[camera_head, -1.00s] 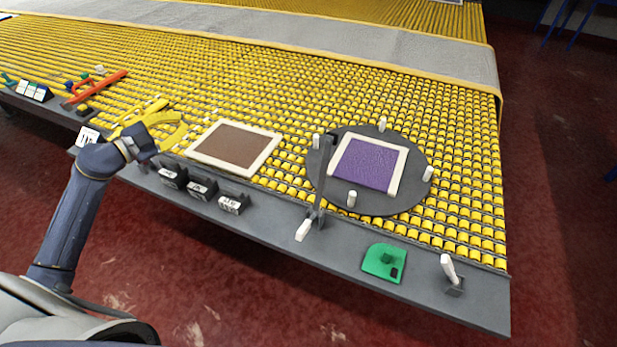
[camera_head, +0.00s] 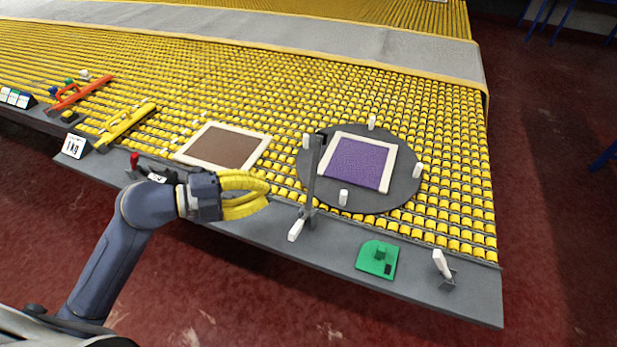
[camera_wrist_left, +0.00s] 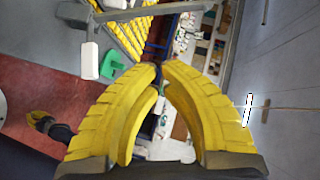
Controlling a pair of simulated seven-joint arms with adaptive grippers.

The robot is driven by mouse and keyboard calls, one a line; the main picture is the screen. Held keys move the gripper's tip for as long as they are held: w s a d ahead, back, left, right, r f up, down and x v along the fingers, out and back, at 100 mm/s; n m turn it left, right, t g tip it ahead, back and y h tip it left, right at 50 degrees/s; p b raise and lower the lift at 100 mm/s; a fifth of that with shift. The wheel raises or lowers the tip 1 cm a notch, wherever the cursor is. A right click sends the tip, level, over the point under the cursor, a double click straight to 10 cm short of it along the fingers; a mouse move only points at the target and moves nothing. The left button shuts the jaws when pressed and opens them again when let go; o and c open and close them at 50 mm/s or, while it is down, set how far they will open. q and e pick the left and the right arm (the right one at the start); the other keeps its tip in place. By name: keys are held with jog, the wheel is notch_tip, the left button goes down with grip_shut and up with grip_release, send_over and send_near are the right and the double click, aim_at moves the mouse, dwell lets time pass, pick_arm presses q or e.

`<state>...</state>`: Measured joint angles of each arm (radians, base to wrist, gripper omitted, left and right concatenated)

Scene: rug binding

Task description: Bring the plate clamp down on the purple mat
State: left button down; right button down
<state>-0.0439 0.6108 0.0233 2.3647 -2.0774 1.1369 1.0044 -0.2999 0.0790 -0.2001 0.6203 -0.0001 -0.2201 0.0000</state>
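The purple mat (camera_head: 359,162) lies in a cream frame on a round dark plate (camera_head: 404,188) with several white pegs. The plate clamp (camera_head: 311,177) stands upright at the plate's left edge, with a dark tip at its top and a white handle (camera_head: 295,230) low at the front. My left gripper (camera_head: 268,191), with yellow fingers, is left of the clamp, apart from it. In the left wrist view its fingertips (camera_wrist_left: 160,64) come together with nothing held between them. The white handle (camera_wrist_left: 90,60) shows there at upper left.
A brown framed mat (camera_head: 222,147) lies behind my left gripper. A green piece (camera_head: 377,258) and another white-handled lever (camera_head: 441,264) sit on the grey front ledge (camera_head: 420,288). A yellow tool (camera_head: 127,122) and a red tool (camera_head: 80,94) lie at left.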

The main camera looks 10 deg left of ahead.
pick_arm(q)
jog(key=shift+w+a+f+x, duration=0.1)
jog(key=shift+w+a+x, duration=0.25)
jog(key=shift+x, duration=1.8)
jog(key=shift+w+a+f+x, duration=0.15)
jog(key=shift+w+x, duration=0.3)
jog(key=shift+x, duration=1.65)
jog(key=shift+w+a+f+x, duration=0.1)
jog(key=shift+w+a+x, duration=0.3)
jog(key=shift+x, duration=1.75)
jog(key=shift+d, duration=0.1)
jog(key=shift+r, duration=0.1)
